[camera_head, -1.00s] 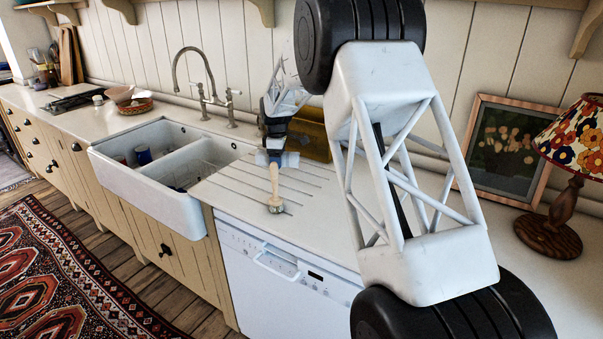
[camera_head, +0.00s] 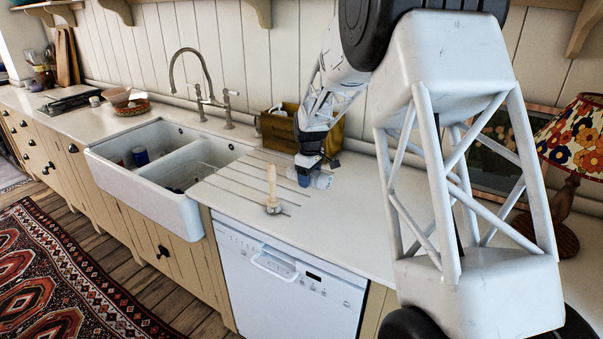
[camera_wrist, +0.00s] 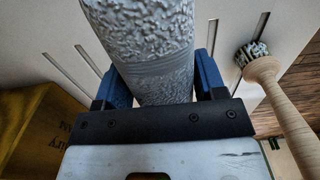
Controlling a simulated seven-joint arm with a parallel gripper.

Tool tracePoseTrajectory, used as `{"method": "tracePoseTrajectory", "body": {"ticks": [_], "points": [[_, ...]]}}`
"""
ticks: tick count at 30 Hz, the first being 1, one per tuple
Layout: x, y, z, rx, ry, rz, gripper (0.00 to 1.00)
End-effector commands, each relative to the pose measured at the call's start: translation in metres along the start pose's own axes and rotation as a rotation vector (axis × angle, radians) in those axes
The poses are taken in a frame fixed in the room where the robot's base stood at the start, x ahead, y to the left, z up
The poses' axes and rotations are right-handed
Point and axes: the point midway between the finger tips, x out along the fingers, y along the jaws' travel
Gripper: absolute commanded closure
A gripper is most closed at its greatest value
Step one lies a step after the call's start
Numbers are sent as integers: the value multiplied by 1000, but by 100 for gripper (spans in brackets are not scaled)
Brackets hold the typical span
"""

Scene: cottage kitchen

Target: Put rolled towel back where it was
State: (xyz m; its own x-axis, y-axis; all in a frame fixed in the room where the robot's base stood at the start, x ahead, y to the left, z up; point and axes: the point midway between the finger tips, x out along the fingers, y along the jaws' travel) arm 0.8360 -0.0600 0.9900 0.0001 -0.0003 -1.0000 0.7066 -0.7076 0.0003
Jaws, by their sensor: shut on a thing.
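The rolled towel is a pale grey-blue, rough-textured roll; it fills the top middle of the wrist view (camera_wrist: 145,40). My gripper (camera_wrist: 160,85) is shut on it, with a blue finger on either side. In the head view the towel (camera_head: 323,181) shows small beside the blue fingers of my gripper (camera_head: 306,179), over the right part of the drainboard. Whether the towel touches the counter I cannot tell.
A wooden-handled brush (camera_head: 272,190) stands on the drainboard, left of my gripper. A wooden box (camera_head: 277,131) stands behind, near the wall. The white double sink (camera_head: 185,207) is to the left. A lamp (camera_head: 575,140) is at right. The front counter is clear.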

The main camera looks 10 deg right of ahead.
Motion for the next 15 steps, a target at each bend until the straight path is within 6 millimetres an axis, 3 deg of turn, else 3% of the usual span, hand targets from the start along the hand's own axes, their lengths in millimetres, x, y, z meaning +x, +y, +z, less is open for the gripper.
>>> {"method": "tracePoseTrajectory", "body": {"ticks": [8,15], "points": [[1,9,-8,-1,0,0,68],[4,30,-26,-1,0,0,68]]}}
